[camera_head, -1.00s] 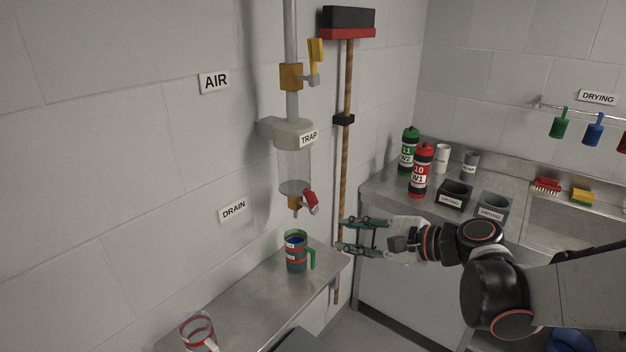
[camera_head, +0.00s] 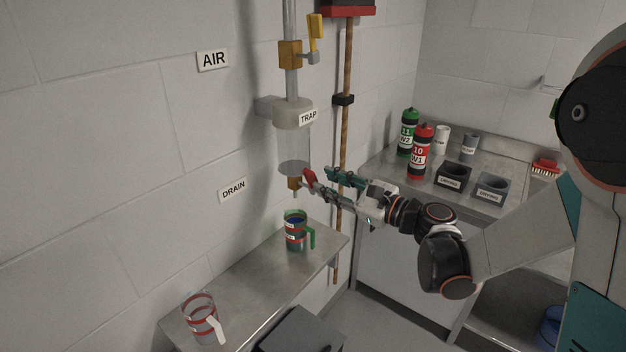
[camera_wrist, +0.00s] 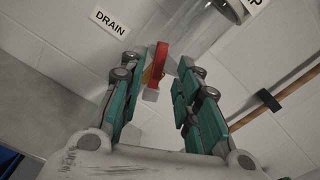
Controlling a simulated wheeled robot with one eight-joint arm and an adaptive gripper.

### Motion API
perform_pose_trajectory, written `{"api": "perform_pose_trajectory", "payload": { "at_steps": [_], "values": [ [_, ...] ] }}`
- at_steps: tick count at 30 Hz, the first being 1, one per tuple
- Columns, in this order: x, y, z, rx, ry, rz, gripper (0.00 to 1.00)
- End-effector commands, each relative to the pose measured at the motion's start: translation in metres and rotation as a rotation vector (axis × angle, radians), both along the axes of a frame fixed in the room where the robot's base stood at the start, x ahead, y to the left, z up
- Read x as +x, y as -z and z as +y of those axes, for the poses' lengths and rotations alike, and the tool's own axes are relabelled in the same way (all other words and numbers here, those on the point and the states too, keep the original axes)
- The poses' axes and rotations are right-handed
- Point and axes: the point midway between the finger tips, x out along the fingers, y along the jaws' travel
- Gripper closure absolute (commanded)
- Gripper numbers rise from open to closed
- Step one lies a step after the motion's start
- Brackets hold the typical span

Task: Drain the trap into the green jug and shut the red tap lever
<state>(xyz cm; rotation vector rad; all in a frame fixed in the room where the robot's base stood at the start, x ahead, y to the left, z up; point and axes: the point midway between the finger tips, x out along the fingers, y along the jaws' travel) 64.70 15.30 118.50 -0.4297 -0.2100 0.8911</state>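The clear trap bowl (camera_head: 293,150) hangs on the wall pipe under its grey head. Below it is a brass drain tap (camera_head: 294,184) with a red lever (camera_head: 309,176), partly covered by a finger. The green-handled jug (camera_head: 296,234) stands upright on the steel shelf, below the tap outlet; it looks dark blue inside. My gripper (camera_head: 334,183) is at the right of the tap. In the wrist view the red lever (camera_wrist: 160,62) shows between the spread, open fingers of my gripper (camera_wrist: 152,85). I cannot tell whether a finger touches it.
A clear jug with red bands (camera_head: 201,318) stands on the near end of the steel shelf (camera_head: 250,285). A yellow lever valve (camera_head: 315,30) sits above the trap. A broom handle (camera_head: 345,140) stands close behind my gripper. Bottles (camera_head: 421,148) stand on the right counter.

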Motion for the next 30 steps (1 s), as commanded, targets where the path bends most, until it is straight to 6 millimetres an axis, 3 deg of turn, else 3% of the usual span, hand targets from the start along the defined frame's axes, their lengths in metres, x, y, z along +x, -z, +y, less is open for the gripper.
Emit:
{"api": "perform_pose_trajectory", "payload": {
  "at_steps": [3, 9, 22, 26, 30],
  "values": [
    [0.013, 0.001, 0.019, 0.000, -0.004, 0.000, 0.70],
    [0.028, 0.001, 0.037, -0.001, -0.002, -0.001, 0.70],
    [0.034, 0.000, 0.043, -0.001, -0.001, -0.001, 0.70],
    [0.034, 0.000, 0.043, -0.001, 0.000, -0.001, 0.99],
    [0.034, 0.000, 0.043, -0.001, -0.001, -0.001, 1.00]
  ]
}}
